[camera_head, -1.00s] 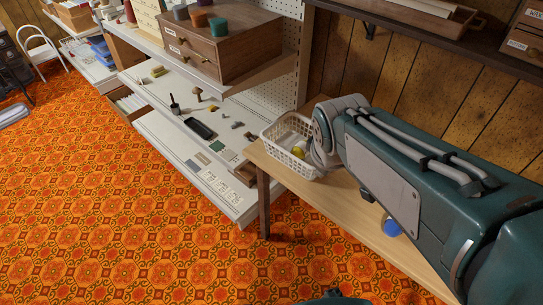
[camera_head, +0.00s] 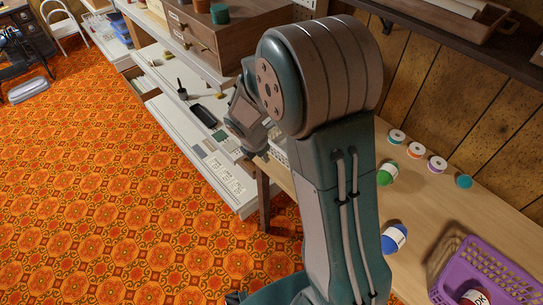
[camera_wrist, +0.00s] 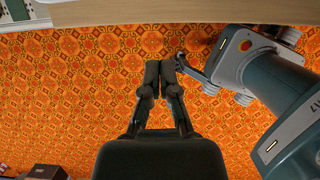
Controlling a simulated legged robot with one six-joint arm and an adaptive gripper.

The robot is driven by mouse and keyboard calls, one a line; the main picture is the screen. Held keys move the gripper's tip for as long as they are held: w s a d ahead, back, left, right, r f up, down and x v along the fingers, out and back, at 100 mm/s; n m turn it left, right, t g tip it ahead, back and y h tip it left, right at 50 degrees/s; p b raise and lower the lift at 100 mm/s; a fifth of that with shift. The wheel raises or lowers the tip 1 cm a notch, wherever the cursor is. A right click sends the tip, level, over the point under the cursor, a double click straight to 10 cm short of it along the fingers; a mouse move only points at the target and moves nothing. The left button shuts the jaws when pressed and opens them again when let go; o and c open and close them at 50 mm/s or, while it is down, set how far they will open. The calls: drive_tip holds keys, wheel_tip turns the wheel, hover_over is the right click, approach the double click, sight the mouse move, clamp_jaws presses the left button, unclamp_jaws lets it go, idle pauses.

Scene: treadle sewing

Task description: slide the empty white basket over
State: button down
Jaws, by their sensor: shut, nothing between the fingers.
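The white basket is almost wholly hidden behind my arm in the head view. Only a small strip of white lattice (camera_head: 279,150) shows at the near left end of the wooden table (camera_head: 435,215). Its inside cannot be seen now. My gripper (camera_wrist: 161,68) shows in the wrist view with its two dark fingers together, nothing between them. It points over the patterned carpet, with a pale table or shelf edge beyond the fingertips. The basket does not show in the wrist view.
A purple basket (camera_head: 455,272) stands at the right of the table. A blue bottle (camera_head: 394,238), a green bottle (camera_head: 387,173) and several thread spools (camera_head: 437,164) stand on it. A shelf unit with a wooden drawer box (camera_head: 215,40) is at left. The carpet (camera_head: 110,190) is clear.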

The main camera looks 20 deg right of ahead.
sight(278, 150)
drive_tip(key=x, duration=0.9)
drive_tip(key=shift+d+f, duration=0.15)
drive_tip(key=shift+f, duration=0.1)
drive_tip(key=shift+w+d+r, duration=0.15)
drive_tip(key=shift+w+d, duration=0.1)
drive_tip(key=shift+d, duration=0.35)
drive_tip(key=shift+w+d+r, duration=0.1)
drive_tip(key=shift+w+d, duration=0.15)
drive_tip(key=shift+d, duration=0.35)
drive_tip(key=shift+w+d, duration=0.25)
drive_tip(key=shift+d, duration=0.05)
